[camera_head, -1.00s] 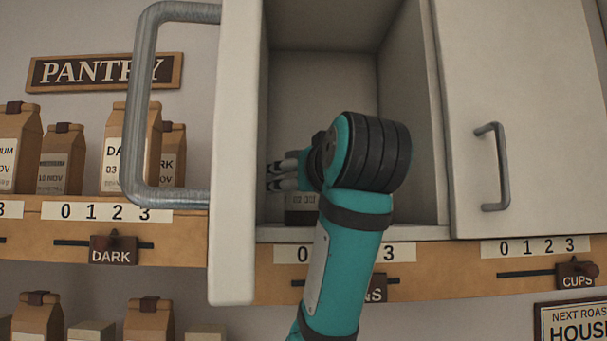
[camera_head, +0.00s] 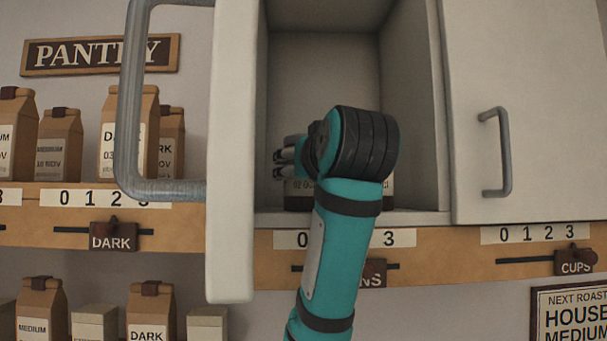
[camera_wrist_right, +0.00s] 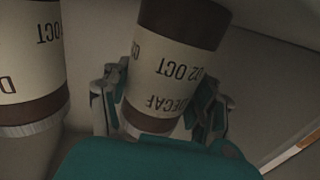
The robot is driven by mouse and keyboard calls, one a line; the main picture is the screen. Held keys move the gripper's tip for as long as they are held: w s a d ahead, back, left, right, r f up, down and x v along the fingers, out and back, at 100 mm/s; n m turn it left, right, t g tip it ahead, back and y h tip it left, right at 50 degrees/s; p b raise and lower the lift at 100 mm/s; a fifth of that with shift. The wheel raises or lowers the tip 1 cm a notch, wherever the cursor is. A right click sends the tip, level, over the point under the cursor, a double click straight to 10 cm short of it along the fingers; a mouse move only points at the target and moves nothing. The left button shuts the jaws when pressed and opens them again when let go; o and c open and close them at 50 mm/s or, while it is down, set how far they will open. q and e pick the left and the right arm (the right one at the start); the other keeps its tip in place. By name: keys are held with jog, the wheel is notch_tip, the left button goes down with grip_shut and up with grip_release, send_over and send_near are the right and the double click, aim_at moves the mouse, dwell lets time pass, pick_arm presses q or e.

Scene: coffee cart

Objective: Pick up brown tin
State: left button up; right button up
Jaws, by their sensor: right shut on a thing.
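The brown tin (camera_wrist_right: 160,75) has a cream label reading DECAF 02 OCT, upside down in the right wrist view. My right gripper (camera_wrist_right: 166,98) is shut on it, with one finger on each side. In the head view the gripper (camera_head: 284,162) is inside the open cabinet, and part of a tin with a cream label (camera_head: 299,190) shows below the fingers. My wrist and forearm hide much of the cabinet floor. A second similar tin (camera_wrist_right: 32,60) stands at the left of the right wrist view, apart from the held one. My left gripper is not in view.
The open cabinet door (camera_head: 232,150) with its large handle (camera_head: 130,100) stands left of my arm. The closed door (camera_head: 530,110) is on the right. The cabinet's upper interior (camera_head: 325,75) is empty. Coffee bags (camera_head: 128,135) line the shelf at left.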

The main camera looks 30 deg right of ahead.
jog(key=shift+r, duration=0.1)
notch_tip(320, 180, up, 10)
jog(key=shift+f+b, duration=0.1)
jog(key=shift+b, duration=0.35)
